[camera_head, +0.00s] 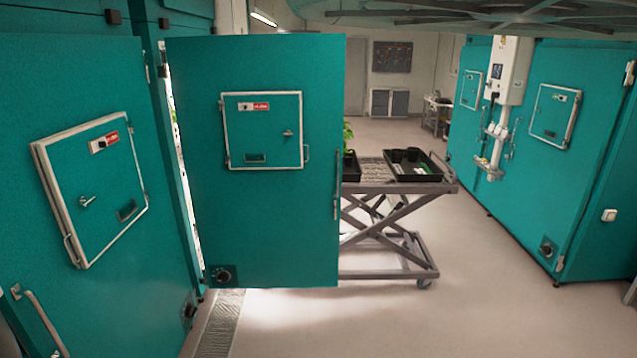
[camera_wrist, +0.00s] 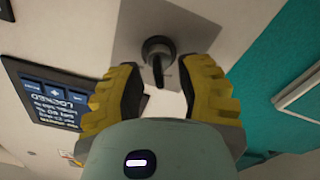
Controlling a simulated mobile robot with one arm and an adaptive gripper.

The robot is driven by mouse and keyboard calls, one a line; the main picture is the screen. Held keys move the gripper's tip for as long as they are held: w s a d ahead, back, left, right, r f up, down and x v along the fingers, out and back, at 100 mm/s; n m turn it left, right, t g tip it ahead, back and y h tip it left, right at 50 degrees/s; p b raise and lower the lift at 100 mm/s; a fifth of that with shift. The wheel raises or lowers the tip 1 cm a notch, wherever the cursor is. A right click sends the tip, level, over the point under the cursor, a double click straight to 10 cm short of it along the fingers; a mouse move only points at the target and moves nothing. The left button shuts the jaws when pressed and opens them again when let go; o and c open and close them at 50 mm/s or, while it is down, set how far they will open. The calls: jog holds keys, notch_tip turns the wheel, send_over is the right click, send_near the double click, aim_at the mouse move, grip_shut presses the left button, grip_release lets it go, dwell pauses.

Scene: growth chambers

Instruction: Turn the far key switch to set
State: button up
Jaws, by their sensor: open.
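A dark round key switch (camera_wrist: 158,48) with a key-like tab sits on a grey plate on a white surface in the wrist view. The tab points roughly down the picture, towards my gripper. My gripper (camera_wrist: 160,76) is open, with a yellow and black finger on either side of the tab. The fingers appear apart from it; the exact depth gap cannot be told. A dark screen (camera_wrist: 55,95) left of the switch shows upside-down text that seems to read LOCKED. I cannot identify this switch or my gripper in the head view.
A teal chamber door (camera_head: 265,215) stands open at centre left in the head view. A trolley (camera_head: 390,270) carries a black tray (camera_head: 412,165) behind it. A white unit (camera_head: 510,70) hangs by teal chambers at right. The floor between is clear.

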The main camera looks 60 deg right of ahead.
jog(key=shift+o, duration=0.5)
jog(key=shift+w+a, duration=0.1)
jog(key=shift+a, duration=0.05)
grip_shut()
